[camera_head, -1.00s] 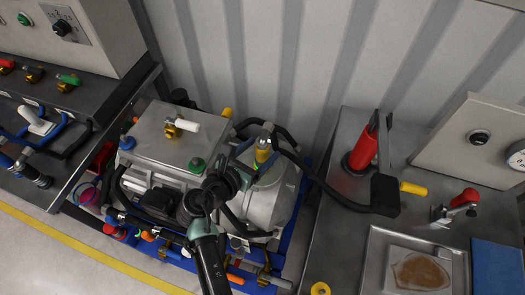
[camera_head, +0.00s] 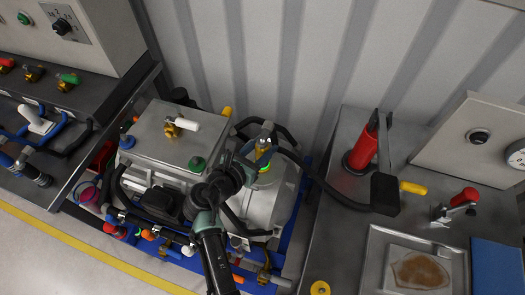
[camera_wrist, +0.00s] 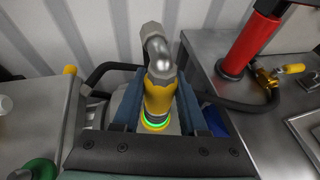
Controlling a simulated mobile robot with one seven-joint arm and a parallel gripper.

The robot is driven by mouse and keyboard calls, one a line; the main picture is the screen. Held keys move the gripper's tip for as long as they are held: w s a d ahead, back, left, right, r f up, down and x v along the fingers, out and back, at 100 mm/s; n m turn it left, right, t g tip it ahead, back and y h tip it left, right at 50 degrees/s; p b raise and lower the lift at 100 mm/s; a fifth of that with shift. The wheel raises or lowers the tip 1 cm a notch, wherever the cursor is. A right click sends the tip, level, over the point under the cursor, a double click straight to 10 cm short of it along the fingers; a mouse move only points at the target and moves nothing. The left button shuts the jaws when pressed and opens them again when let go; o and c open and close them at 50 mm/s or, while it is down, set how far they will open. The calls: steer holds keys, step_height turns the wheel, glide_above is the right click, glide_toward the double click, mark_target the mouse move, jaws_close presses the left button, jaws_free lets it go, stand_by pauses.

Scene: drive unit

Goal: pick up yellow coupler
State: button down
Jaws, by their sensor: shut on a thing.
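The yellow coupler (camera_wrist: 158,98) stands between my gripper's two blue-grey fingers in the wrist view. A grey metal elbow (camera_wrist: 157,55) sits on top of it, and a green glowing ring (camera_wrist: 155,125) shows at its base. My gripper (camera_wrist: 157,108) is shut on the coupler, one finger on each side. In the head view the coupler (camera_head: 263,145) shows above the grey drive unit housing (camera_head: 288,200), partly hidden by my gripper (camera_head: 260,152). I cannot tell whether its base is clear of the housing.
A black hose (camera_head: 325,190) runs to the right bench (camera_head: 330,240). A red cylinder (camera_head: 364,150) and a yellow handle (camera_head: 413,188) are there. A white-handled valve (camera_head: 180,126) and green knob (camera_head: 197,163) are on the unit's left. The corrugated wall (camera_head: 300,60) stands close behind.

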step_height(320, 180, up, 10)
steer(key=shift+r, duration=0.1)
stand_by(0.5)
steer(key=shift+r+p, duration=0.65)
steer(key=shift+p, duration=0.6)
stand_by(0.5)
steer(key=shift+r+p, duration=2.3)
steer(key=shift+p, duration=0.55)
